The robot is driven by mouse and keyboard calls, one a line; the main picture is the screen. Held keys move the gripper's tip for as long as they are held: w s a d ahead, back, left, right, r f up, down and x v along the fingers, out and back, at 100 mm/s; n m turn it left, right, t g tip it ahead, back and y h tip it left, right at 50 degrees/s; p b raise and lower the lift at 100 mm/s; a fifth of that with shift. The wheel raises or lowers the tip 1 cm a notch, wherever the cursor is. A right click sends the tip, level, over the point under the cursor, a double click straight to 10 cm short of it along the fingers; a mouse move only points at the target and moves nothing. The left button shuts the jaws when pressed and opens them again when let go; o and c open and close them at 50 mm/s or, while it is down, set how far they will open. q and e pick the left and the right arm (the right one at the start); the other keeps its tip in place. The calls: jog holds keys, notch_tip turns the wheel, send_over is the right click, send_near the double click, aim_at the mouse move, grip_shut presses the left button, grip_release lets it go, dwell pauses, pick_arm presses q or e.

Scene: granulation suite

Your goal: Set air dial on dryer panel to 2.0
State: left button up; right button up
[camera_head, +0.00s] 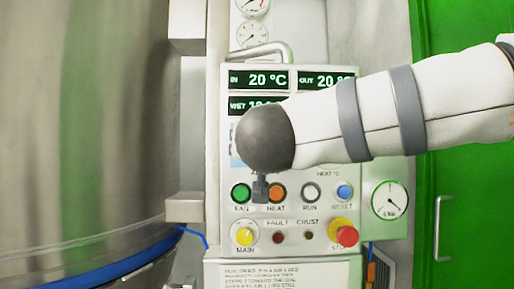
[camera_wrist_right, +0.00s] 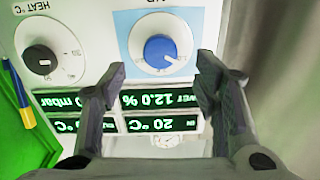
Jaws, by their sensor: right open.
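The dryer panel (camera_head: 218,215) faces me in the head view, and my right arm crosses it from the right, hiding its dials. The air dial, a blue knob (camera_wrist_right: 161,50) on a white disc in a blue field, shows upside down in the right wrist view. A white pointer mark lies on the knob; the scale is too small to read. My right gripper (camera_wrist_right: 160,68) is open, with one fingertip on each side below the knob in the picture, apart from it. In the head view only a dark part of it (camera_head: 260,188) shows below my arm. My left gripper is not in view.
The black heat knob (camera_wrist_right: 40,60) sits beside the air dial. Displays (camera_head: 258,80) are above my arm; green (camera_head: 240,194), orange (camera_head: 277,192) and blue (camera_head: 344,191) buttons and a red stop knob (camera_head: 346,236) are below. A steel vessel (camera_head: 100,120) stands left.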

jog(key=w, duration=0.6)
jog(key=shift+r, duration=0.1)
jog(key=shift+s, duration=0.1)
jog(key=c, duration=1.1)
jog(key=shift+c, duration=0.2)
jog(key=m, duration=1.1)
jog(key=shift+m, duration=0.5)
